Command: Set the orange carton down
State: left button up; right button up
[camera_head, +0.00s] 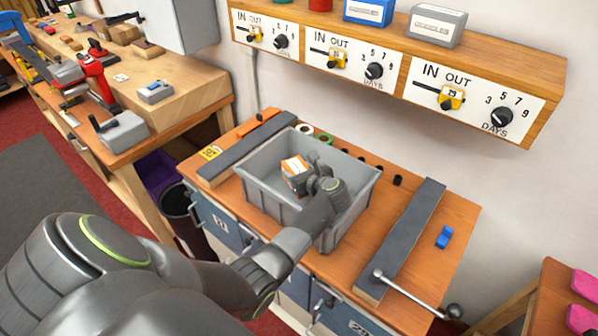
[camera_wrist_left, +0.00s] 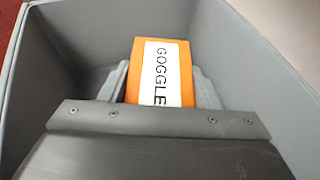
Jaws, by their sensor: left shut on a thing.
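The orange carton (camera_wrist_left: 181,56) has a white label reading "GOGGLE" in the left wrist view. It also shows small in the head view (camera_head: 292,165), inside the grey bin. My left gripper (camera_wrist_left: 163,85) is shut on the carton, with one finger on each side of it. The arm reaches over the near wall of the grey bin (camera_head: 357,205), and the gripper is down inside the bin. Whether the carton touches the bin floor cannot be told; its underside is hidden. My right gripper is not in view.
The bin stands on a wooden bench (camera_head: 447,240) between two dark bars, the right one (camera_head: 405,235) near a metal lever (camera_head: 420,296). A blue block (camera_head: 444,237) lies to the right. A shelf with dial panels (camera_head: 470,96) hangs above. Another bench (camera_head: 185,92) with tools stands left.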

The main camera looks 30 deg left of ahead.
pick_arm(q)
jog(key=o, duration=1.1)
jog(key=shift+c, duration=0.2)
jog(key=shift+r, duration=0.1)
jog(key=shift+r+p, duration=0.45)
jog(key=shift+p, duration=0.1)
jog(key=shift+r+p, duration=0.45)
jog(key=shift+p, duration=0.05)
jog(key=shift+s+d+f+b, duration=0.2)
jog(key=shift+s+d+b, duration=0.1)
jog(key=shift+d+b, duration=0.35)
jog(key=b+v, duration=0.2)
jog(key=v, duration=0.8)
jog(key=shift+s+d+r+b, duration=0.2)
jog(key=shift+b, duration=0.15)
